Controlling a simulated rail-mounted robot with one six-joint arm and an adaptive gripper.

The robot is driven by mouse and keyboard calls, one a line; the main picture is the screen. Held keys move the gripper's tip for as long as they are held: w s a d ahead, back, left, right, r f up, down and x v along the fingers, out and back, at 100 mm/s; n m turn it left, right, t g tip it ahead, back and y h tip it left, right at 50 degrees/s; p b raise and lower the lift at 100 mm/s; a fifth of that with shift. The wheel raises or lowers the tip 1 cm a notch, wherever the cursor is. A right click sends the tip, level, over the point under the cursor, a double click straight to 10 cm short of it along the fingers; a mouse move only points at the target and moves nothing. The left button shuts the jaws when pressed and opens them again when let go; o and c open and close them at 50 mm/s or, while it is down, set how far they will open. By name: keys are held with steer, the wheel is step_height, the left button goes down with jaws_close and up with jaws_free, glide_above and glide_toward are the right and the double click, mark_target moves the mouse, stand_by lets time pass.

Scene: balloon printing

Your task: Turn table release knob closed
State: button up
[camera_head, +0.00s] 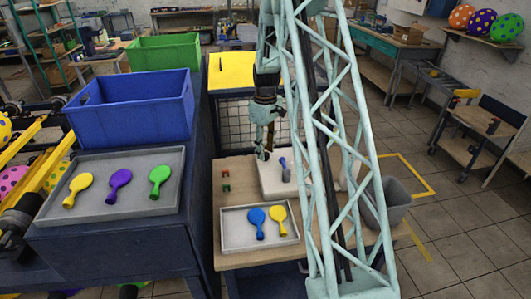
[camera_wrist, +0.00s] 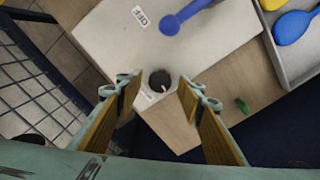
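The knob (camera_wrist: 160,77) is small, round and dark with a short white pointer mark. It is set near a corner of a white box (camera_wrist: 110,45) on the table; the box also shows in the head view (camera_head: 270,187). An "OFF" label (camera_wrist: 140,15) is on the box. My gripper (camera_wrist: 159,88) is open, its two yellow-padded fingers apart on either side of the knob in the picture. No contact with the knob is visible. In the head view my gripper (camera_head: 263,153) is over the box's far left part, and the knob cannot be made out.
A blue piece with a round end (camera_wrist: 185,14) lies on the box beside the knob. A grey tray (camera_head: 235,245) with blue and yellow balloons is in front. A grey bin (camera_head: 395,198) stands right.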

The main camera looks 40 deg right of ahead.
mark_target(266, 153)
step_height(266, 153, up, 11)
stand_by(0.6)
stand_by(0.6)
steer(key=s+a+r+t, duration=0.1)
steer(key=s+a+r, duration=0.4)
steer(key=a+r, duration=0.3)
steer(key=s+a+r+m+b, duration=0.1)
steer(key=s+a+r, duration=0.4)
steer(key=a, duration=0.4)
steer(key=s+a+r+t, duration=0.1)
steer(key=s+a+r, duration=0.3)
steer(key=a+r, duration=0.5)
steer(key=s+a, duration=0.5)
steer(key=s, duration=0.4)
steer(key=s+a+m+t+b, duration=0.1)
steer(key=s+a, duration=0.5)
steer(key=s, duration=0.4)
steer(key=s+a+r+t+b, duration=0.1)
steer(key=s+a, duration=0.4)
steer(key=s, duration=0.4)
steer(key=shift+s+a+m, duration=0.2)
steer(key=shift+a+m, duration=0.1)
steer(key=shift+m, duration=0.1)
